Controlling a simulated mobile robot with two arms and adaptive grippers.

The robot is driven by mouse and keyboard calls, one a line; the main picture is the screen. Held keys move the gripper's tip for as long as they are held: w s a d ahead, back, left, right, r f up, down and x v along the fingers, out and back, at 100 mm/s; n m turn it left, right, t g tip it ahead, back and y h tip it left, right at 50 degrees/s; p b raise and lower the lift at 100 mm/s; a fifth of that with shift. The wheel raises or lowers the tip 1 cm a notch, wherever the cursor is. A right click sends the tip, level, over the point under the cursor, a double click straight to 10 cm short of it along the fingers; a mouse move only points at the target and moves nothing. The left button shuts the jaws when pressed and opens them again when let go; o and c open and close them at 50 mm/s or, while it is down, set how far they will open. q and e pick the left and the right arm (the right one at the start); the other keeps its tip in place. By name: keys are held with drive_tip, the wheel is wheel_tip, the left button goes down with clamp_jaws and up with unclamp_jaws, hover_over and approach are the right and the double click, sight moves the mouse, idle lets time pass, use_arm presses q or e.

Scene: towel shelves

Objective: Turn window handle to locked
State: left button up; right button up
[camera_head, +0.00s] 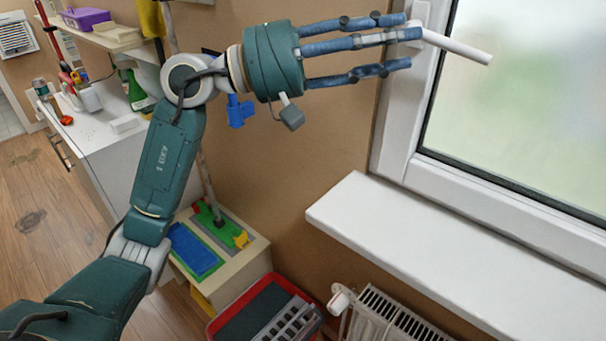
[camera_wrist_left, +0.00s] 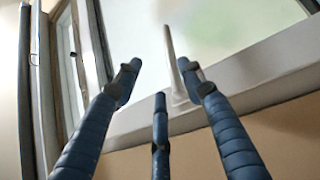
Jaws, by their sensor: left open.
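The white window handle (camera_head: 456,46) sits on the white window frame (camera_head: 402,120) and points right and slightly down across the glass in the head view. In the left wrist view the handle (camera_wrist_left: 174,62) stands upright in the picture, beyond the fingers. My left gripper (camera_head: 404,44) is open, its blue fingers spread and reaching right to the handle's base end. In the left wrist view the gripper's fingers (camera_wrist_left: 160,85) spread around the line to the handle, with the right finger overlapping its base. Whether they touch it I cannot tell. My right gripper is in neither view.
A white windowsill (camera_head: 440,225) juts out below the window, with a radiator (camera_head: 395,318) under it. A small stand (camera_head: 245,262) with a blue mat and a red crate (camera_head: 262,290) are below the arm. A white counter (camera_head: 100,135) holds several items at left.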

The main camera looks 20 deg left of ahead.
use_arm(q)
drive_tip(key=w+a+f+n+t+y, duration=0.3)
drive_tip(key=f+n+t, duration=0.15)
drive_tip(key=n, duration=0.65)
drive_tip(key=w+a+f+n+t+y+p, duration=0.1)
drive_tip(key=w+a+f+n+t+y, duration=0.25)
drive_tip(key=n, duration=0.75)
drive_tip(key=w+a+f+n+t+y, duration=0.25)
drive_tip(key=n+t, duration=0.35)
drive_tip(key=n, duration=0.5)
drive_tip(key=a+f+n+g+y, duration=0.2)
drive_tip(key=a+f+n+y, duration=0.2)
drive_tip(key=f+n, duration=0.4)
drive_tip(key=a+f+n+g+y, duration=0.1)
drive_tip(key=a+f+n+y, duration=0.3)
drive_tip(key=f+n, duration=0.4)
drive_tip(key=shift+f+n+g+y+p, duration=0.35)
drive_tip(key=shift+f+y, duration=0.35)
drive_tip(key=shift+f, duration=2.4)
drive_tip(key=shift+w, duration=0.1)
